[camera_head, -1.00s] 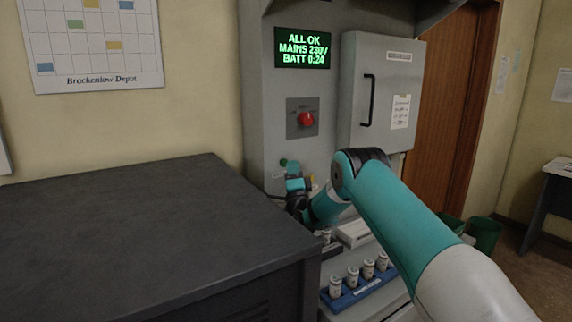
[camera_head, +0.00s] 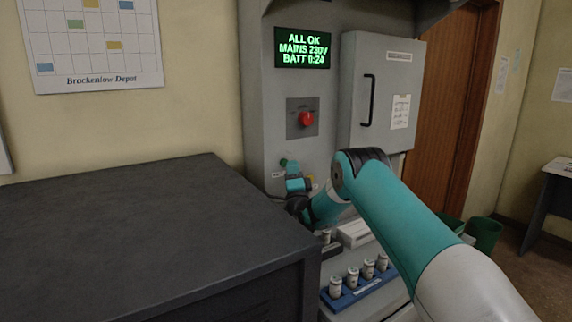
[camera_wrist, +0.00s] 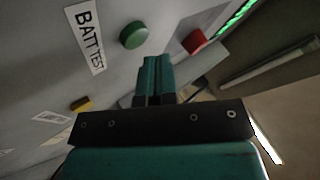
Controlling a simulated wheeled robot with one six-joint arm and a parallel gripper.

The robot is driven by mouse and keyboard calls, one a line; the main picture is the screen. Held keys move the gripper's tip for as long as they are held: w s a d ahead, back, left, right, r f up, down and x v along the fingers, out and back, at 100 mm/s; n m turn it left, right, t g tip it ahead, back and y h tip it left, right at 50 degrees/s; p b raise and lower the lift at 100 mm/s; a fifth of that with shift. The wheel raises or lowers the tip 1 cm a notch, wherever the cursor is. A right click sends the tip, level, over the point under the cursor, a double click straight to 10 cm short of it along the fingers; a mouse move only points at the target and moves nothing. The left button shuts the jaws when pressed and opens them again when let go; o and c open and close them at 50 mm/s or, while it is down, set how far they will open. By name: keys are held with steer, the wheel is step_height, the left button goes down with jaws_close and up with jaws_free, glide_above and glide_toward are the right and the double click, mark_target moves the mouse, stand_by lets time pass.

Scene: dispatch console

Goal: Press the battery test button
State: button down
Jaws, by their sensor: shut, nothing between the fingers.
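The battery test button is a round green button (camera_wrist: 133,35) beside a "BATT TEST" label (camera_wrist: 86,38) in the wrist view. In the head view the green button (camera_head: 284,162) shows low on the grey console panel, just above my wrist. My gripper (camera_wrist: 158,60) is shut and empty, its two teal fingers side by side. In the wrist picture the fingertips lie to the right of and below the green button. I see a gap in the picture but cannot tell the depth between them.
A red knob (camera_head: 306,119) sits higher on the panel, below a green-lit screen (camera_head: 302,48). A yellow button (camera_wrist: 82,104) is near the green one. A grey cabinet (camera_head: 383,95) stands to the right. A blue rack (camera_head: 359,293) with several cylinders lies below my arm.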

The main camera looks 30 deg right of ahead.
steer(key=shift+w+r+p, duration=0.15)
steer(key=shift+w+p, duration=0.05)
steer(key=shift+p, duration=0.6)
steer(key=shift+w+p, duration=0.2)
steer(key=shift+p, duration=0.35)
steer(key=shift+s+f+b, duration=0.1)
steer(key=shift+f+b, duration=0.15)
steer(key=shift+b, duration=0.5)
steer(key=shift+s+r+b, duration=0.15)
steer(key=shift+s+b, duration=0.2)
steer(key=shift+b, duration=0.55)
steer(key=shift+b, duration=0.3)
steer(key=s+b, duration=0.5)
steer(key=b, duration=0.5)
steer(key=shift+d, duration=0.1)
